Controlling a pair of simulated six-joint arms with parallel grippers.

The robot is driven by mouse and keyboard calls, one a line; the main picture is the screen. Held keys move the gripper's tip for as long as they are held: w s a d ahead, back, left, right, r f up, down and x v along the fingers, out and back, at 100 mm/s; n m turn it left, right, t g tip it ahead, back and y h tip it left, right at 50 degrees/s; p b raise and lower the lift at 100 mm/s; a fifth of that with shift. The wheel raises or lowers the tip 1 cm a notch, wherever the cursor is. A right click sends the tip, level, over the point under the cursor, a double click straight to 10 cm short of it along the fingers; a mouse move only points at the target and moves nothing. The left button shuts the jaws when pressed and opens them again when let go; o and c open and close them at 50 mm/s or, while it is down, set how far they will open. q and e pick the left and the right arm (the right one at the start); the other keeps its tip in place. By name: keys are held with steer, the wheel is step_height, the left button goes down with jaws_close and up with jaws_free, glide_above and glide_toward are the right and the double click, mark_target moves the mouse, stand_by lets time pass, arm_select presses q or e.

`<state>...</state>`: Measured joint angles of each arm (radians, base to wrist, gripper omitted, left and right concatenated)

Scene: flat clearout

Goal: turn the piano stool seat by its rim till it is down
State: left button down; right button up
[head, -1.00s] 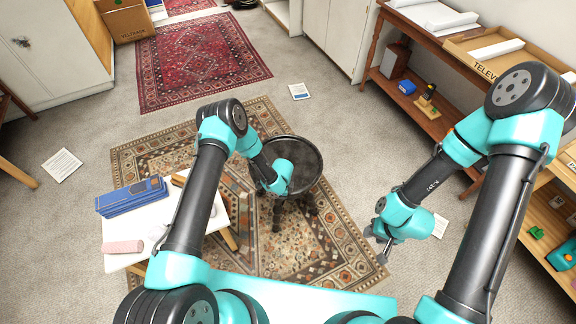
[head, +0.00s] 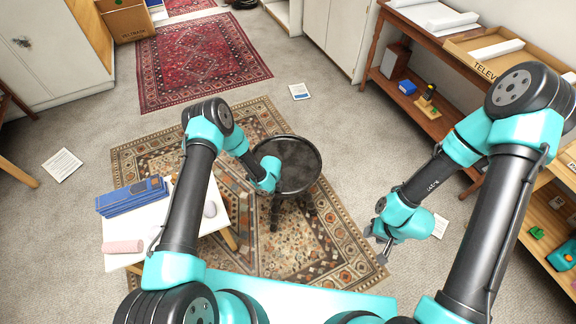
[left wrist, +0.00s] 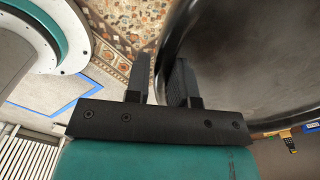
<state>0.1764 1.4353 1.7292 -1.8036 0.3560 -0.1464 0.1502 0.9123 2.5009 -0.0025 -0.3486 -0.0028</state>
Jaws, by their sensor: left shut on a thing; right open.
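The piano stool has a round, dark seat (head: 296,160) that lies level over dark legs (head: 275,215) on the patterned rug. The seat fills the upper right of the left wrist view (left wrist: 240,60). My left gripper (left wrist: 160,75) is shut on the seat's rim at its left side, one finger on each side of the edge. In the head view my left wrist hides these fingers and part of the rim. My right gripper (head: 380,246) is open and empty, to the right of the stool and nearer to me.
A white-topped small table (head: 150,225) at the left holds blue books (head: 132,196) and a pink roll (head: 123,247). A wooden shelf (head: 420,110) stands along the right. A paper (head: 299,91) lies on the carpet behind the stool. Rug and floor around the stool look clear.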

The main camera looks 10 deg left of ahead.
arm_select(q)
steer(key=shift+w+a+r+m, duration=0.1)
steer(key=shift+w+a+m, duration=0.15)
steer(key=shift+a, duration=0.2)
steer(key=shift+w+a+r+m, duration=0.1)
steer(key=shift+w+a+m, duration=0.05)
steer(key=shift+a+m, duration=0.25)
steer(key=shift+w+a+m, duration=0.55)
steer(key=shift+a+m, duration=0.15)
steer(key=shift+a, duration=0.3)
steer(key=shift+w+a+m, duration=0.55)
steer(key=shift+a+m, duration=0.2)
steer(key=shift+a, duration=0.2)
steer(key=shift+w+a+m, duration=0.55)
steer(key=shift+a+m, duration=0.15)
steer(key=shift+a, duration=0.3)
steer(key=shift+w+a, duration=0.1)
steer(key=shift+w+a+m, duration=1)
steer(key=shift+w+m, duration=0.1)
steer(key=shift+w, duration=0.15)
steer(key=shift+w+a+m, duration=0.95)
steer(key=shift+w+m, duration=0.15)
steer(key=shift+w, duration=0.15)
steer(key=shift+w, duration=0.1)
